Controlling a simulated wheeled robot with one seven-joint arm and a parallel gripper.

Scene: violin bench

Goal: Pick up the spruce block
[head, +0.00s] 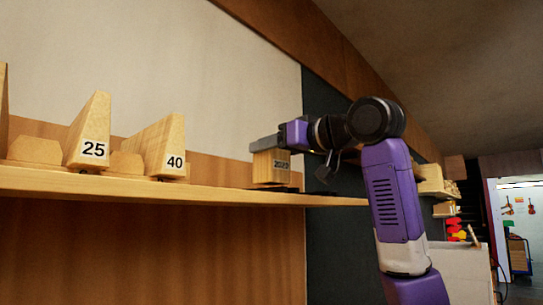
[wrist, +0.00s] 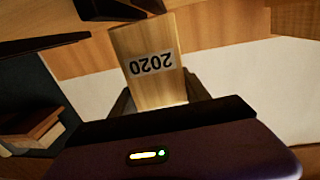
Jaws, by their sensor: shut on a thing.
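The spruce block (head: 270,163) is a pale wooden block with a "2020" label, at the right part of the shelf in the head view. My gripper (head: 268,146) comes in from the right and is shut on its upper part. The block stands about upright, its lower end close to the shelf top; I cannot tell whether it touches. In the wrist view the block (wrist: 148,88) shows between the dark fingers, its label upside down. Part of its upper end is hidden by the gripper in the head view.
A long wooden shelf (head: 150,188) runs across the head view. Wedge blocks labelled "25" (head: 88,128) and "40" (head: 168,143) stand to the left, with bare shelf between "40" and the held block. Stacked wood (wrist: 32,128) lies at left in the wrist view.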

